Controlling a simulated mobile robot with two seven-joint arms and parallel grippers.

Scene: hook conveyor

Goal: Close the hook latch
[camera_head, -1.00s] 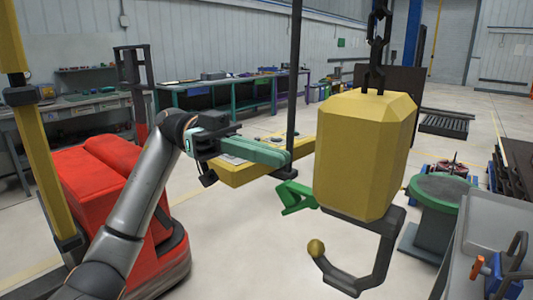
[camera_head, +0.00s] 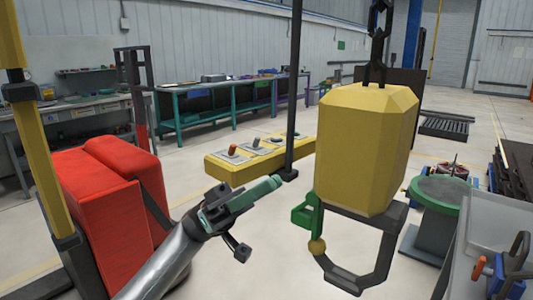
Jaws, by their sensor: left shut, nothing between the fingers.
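A dark hook (camera_head: 375,275) hangs under a large yellow block (camera_head: 366,150), with a gold ball (camera_head: 317,247) on its tip. The green latch (camera_head: 307,215) hangs down at the left of the hook's mouth. Its lower end appears to meet the ball, spanning the gap between the block and the tip. My left gripper (camera_head: 276,183) is shut and empty, to the left of the latch and a little above it, apart from it in the picture. My right gripper is not in view.
A yellow control panel (camera_head: 262,152) on a dark pole stands behind my left gripper. A dark chain (camera_head: 379,40) holds the block. A green round table (camera_head: 440,190) and a grey bin (camera_head: 490,225) are at right. Red machine (camera_head: 95,200) at left.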

